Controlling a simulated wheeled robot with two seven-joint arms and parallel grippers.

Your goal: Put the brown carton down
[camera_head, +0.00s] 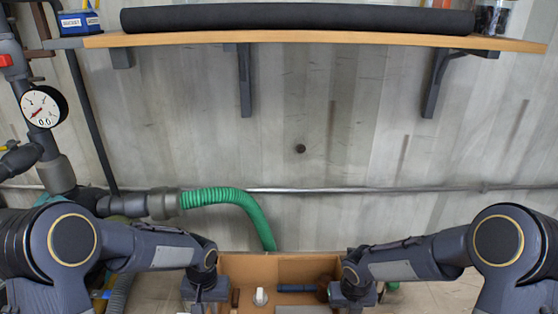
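The brown carton (268,268) is at the bottom centre of the head view, open at the top and cut off by the lower edge. A white piece, a dark blue cylinder and some dark brownish parts show inside it. My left gripper (206,293) is at the carton's left side and my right gripper (352,293) is at its right side, both pointing down. Their fingertips are hidden or out of the picture, so their grip on the side walls does not show. The carton's underside and what is below it are not visible.
A wooden shelf (320,39) on dark brackets holds a long black roll (298,18). A pressure gauge (43,107) and grey pipes are at the left. A green hose (226,196) curves down behind the carton. The pale floor (440,298) shows at the right.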

